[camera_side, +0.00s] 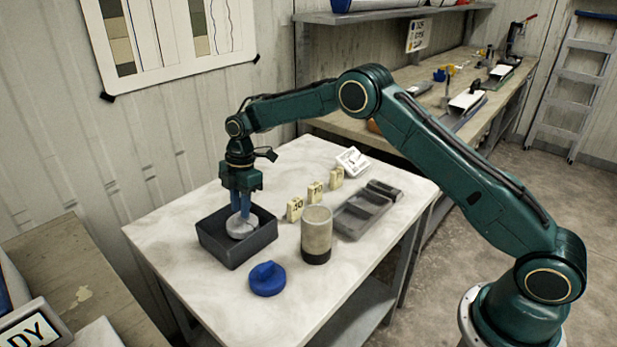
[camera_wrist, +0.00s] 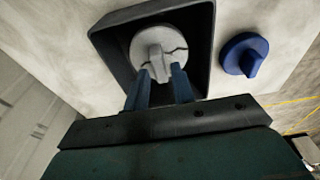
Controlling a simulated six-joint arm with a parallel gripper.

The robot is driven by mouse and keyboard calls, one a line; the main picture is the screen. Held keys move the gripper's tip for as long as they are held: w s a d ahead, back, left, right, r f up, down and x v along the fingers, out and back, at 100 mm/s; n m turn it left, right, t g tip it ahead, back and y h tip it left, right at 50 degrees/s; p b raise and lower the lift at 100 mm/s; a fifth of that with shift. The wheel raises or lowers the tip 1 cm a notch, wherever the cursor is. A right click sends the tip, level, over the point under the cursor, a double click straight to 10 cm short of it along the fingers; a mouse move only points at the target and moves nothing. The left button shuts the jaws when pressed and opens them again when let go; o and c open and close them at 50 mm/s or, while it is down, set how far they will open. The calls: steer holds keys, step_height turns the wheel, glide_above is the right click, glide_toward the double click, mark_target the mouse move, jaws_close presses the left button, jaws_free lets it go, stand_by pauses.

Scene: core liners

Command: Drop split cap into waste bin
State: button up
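The split cap (camera_wrist: 172,40) is a pale grey disc with a raised grip bar and a dark crack across it. It is inside the dark square waste bin (camera_side: 221,252), and it also shows in the side view (camera_side: 240,230). My gripper (camera_side: 240,213) points down into the bin. In the wrist view its two blue fingers (camera_wrist: 160,72) are on either side of the cap's grip bar and look closed on it. I cannot tell whether the cap touches the bin floor. The bin also shows in the wrist view (camera_wrist: 111,42).
A blue cap (camera_side: 267,279) lies on the white table (camera_side: 205,308) in front of the bin. A grey cylinder (camera_side: 317,230) with a dark base stands right of it. Numbered blocks (camera_side: 295,209) and a dark tray (camera_side: 352,216) lie farther right.

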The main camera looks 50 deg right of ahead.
steer(key=shift+o, duration=1.1)
step_height(320, 180, up, 14)
steer(key=d, duration=0.2)
steer(key=shift+f, duration=0.25)
